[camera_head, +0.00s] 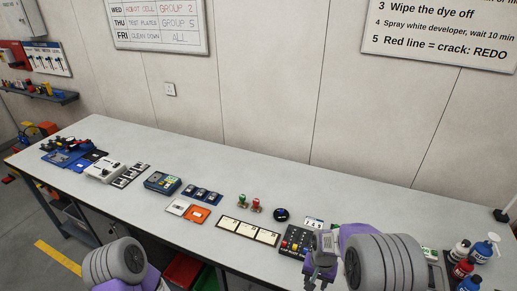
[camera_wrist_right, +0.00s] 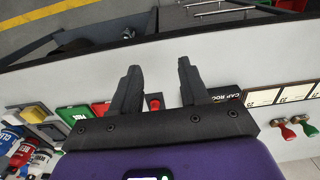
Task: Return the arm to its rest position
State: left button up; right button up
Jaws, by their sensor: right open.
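My right gripper (camera_head: 320,268) shows in the head view at the front edge of the bench (camera_head: 300,190), in front of a dark panel with coloured buttons (camera_head: 294,241). In the right wrist view its two dark fingers (camera_wrist_right: 158,88) are spread apart with nothing held between them. A small red knob (camera_wrist_right: 153,103) shows in the gap, on the bench side beyond the fingers. My left arm shows only as a grey and purple link at the lower left of the head view; its gripper is out of frame.
The back strip of the bench is clear.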

jog(key=s+a+f+n+y+b, duration=0.1)
jog(key=s+f+b, duration=0.25)
jog(key=f, duration=0.95)
pick_arm(q)
notch_tip(320, 180, down, 7)
jog(key=w+b, duration=0.1)
jog(key=b, duration=0.2)
pick_arm(e)
jog(key=s+a+f+y, duration=0.3)
jog(key=s+a+f, duration=0.4)
jog(key=s, duration=0.6)
notch_tip(320, 180, down, 3)
jog(key=shift+s+a+r+n+t, duration=0.15)
jog(key=shift+n+t, duration=0.15)
jog(key=shift+n, duration=0.1)
pick_arm(q)
jog(key=shift+f, duration=0.1)
